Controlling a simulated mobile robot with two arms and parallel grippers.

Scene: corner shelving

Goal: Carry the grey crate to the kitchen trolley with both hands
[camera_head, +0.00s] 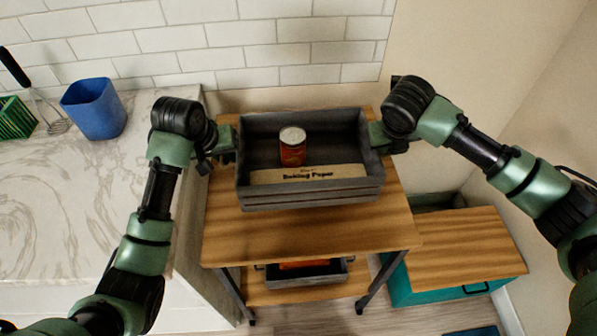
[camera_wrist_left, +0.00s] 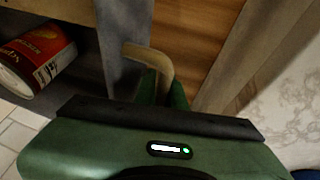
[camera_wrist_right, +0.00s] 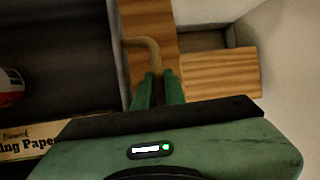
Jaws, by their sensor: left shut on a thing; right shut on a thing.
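The grey crate (camera_head: 312,194) is level at the wooden top of the kitchen trolley (camera_head: 310,238), towards its back. I cannot tell whether it rests on the top or hangs just above it. A red can (camera_head: 292,150) stands inside, behind a Baking Paper box (camera_head: 308,175). My left gripper (camera_head: 229,140) is shut on the crate's left handle, a tan loop (camera_wrist_left: 152,58) in the left wrist view. My right gripper (camera_head: 376,136) is shut on the right handle, which shows in the right wrist view (camera_wrist_right: 146,44).
The trolley's lower shelf holds another dark crate (camera_head: 305,275). A teal cabinet with a wooden top (camera_head: 465,250) stands at right. The trolley top's front is bare.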

